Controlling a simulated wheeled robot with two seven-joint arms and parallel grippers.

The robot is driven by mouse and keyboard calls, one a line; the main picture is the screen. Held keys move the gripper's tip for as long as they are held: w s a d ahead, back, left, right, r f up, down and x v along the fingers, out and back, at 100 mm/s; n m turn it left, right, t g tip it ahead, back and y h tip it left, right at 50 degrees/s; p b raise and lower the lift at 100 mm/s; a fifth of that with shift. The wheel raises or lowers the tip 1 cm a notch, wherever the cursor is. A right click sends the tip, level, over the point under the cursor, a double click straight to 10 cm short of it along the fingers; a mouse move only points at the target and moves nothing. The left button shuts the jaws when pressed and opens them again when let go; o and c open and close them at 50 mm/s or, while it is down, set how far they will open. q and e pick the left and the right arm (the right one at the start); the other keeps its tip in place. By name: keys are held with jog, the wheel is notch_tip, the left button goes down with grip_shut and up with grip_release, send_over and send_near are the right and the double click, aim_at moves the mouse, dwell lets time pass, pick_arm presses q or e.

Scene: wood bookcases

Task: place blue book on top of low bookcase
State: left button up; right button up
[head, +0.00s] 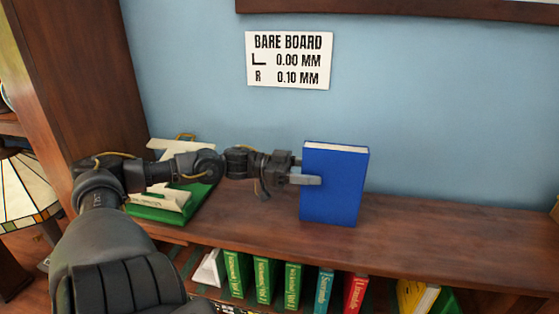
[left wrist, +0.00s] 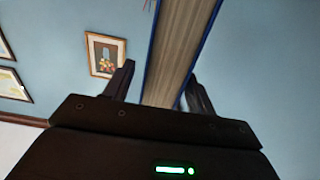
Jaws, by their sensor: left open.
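The blue book (head: 335,188) stands upright on the top of the low bookcase (head: 430,235), its lower edge seeming to touch the wood. My left gripper (head: 305,173) is at the book's left edge, with one finger across its front cover. In the left wrist view the book (left wrist: 178,55) rises between the two fingers of my left gripper (left wrist: 160,88), its page edges facing the camera. The jaws are open around it, with a gap visible on the left side. My right gripper is not in view.
Several green, teal, red and yellow books (head: 264,281) stand on the shelf below. A lamp (head: 25,190) is at far left. The bookcase top right of the blue book is clear.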

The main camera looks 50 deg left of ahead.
pick_arm(q)
jog(key=v, duration=0.9)
jog(key=shift+s, duration=0.15)
dwell(0.4)
